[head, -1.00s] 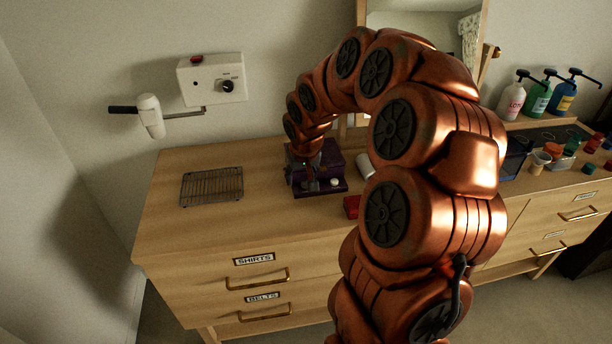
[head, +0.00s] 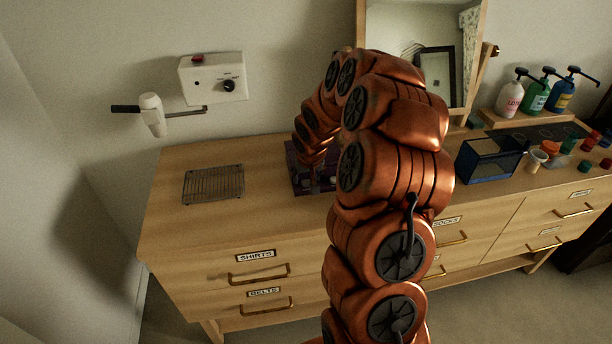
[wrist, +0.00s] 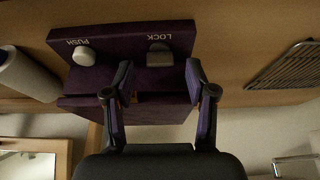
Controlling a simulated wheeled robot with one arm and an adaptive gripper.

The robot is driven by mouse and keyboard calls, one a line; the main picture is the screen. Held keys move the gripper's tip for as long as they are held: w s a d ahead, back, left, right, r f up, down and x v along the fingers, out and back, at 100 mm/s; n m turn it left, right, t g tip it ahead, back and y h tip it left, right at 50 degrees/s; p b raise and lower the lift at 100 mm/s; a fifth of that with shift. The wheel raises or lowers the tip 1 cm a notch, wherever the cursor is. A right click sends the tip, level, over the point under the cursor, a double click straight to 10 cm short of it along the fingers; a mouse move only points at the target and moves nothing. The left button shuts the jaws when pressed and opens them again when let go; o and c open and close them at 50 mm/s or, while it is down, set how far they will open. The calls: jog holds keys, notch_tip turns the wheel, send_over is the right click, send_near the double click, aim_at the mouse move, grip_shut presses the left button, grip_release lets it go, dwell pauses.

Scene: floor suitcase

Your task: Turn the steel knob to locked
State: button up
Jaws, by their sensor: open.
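The steel knob (wrist: 160,56) sits on a dark purple box, beside the word LOCK. The purple box (wrist: 120,38) also shows in the head view (head: 297,174), on the dresser top, largely hidden by my arm. A pale round button (wrist: 84,56) marked PUSH is on the same face. My gripper (wrist: 159,70) is open in the wrist view, one finger on each side of the knob in the picture. I see gaps between the fingertips and the knob; how deep they reach is unclear. My arm hides the gripper in the head view.
A wire rack (head: 213,184) lies left on the dresser top (head: 250,215). A white wall unit (head: 212,78) with a black knob and a hair dryer (head: 152,115) hang behind. A blue-sided bin (head: 488,158) stands right. A white roll (wrist: 27,75) is beside the box.

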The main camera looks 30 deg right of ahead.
jog(key=shift+x, duration=0.8)
grip_shut()
